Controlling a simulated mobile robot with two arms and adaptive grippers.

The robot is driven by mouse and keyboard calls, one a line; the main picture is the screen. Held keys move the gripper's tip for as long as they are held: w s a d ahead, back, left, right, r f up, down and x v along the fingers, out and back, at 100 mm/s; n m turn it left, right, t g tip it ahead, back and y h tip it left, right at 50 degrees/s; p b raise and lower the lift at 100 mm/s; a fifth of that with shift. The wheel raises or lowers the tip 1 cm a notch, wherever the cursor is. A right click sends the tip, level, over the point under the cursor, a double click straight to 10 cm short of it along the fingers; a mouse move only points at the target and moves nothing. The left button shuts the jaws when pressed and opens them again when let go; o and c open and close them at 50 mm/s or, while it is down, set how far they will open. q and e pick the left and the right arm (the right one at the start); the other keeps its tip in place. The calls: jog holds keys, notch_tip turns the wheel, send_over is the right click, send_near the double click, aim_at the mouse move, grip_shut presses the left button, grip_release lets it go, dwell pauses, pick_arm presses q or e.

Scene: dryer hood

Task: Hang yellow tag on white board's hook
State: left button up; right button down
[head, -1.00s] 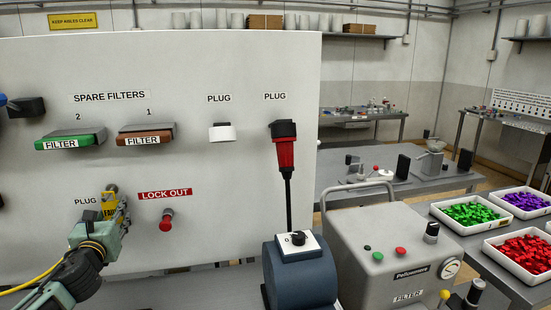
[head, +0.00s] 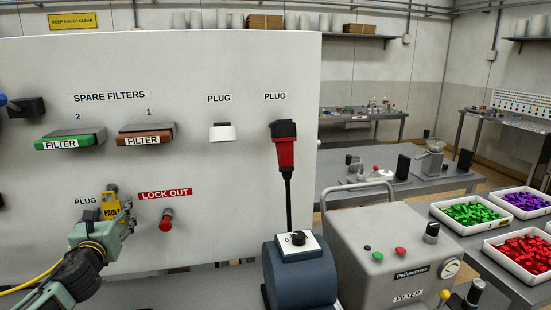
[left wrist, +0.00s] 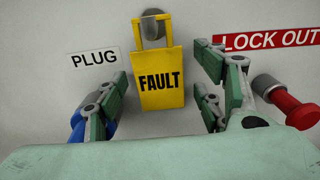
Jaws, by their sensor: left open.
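The yellow tag (head: 112,212), marked FAULT, is at the lower left of the white board (head: 230,120) in the head view. In the left wrist view the tag (left wrist: 160,92) is upright and faces me. Its yellow loop surrounds the grey round hook (left wrist: 153,27), and the tag appears to hang there. My left gripper (left wrist: 162,84) is open, with fingers on both sides of the tag and visible gaps between. In the head view the left gripper (head: 111,218) partly covers the area below the tag. My right gripper is not in view.
A red lock-out knob (head: 166,220) sticks out just right of the left gripper. A blue part (left wrist: 78,125) beside the PLUG label is mostly hidden by the left finger. Filters (head: 71,139) and a red plug (head: 285,147) are mounted higher on the board.

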pick_arm(q)
jog(key=shift+p+v, duration=0.6)
jog(key=shift+v, duration=1.6)
jog(key=shift+p+v, duration=0.3)
jog(key=shift+v, duration=1.5)
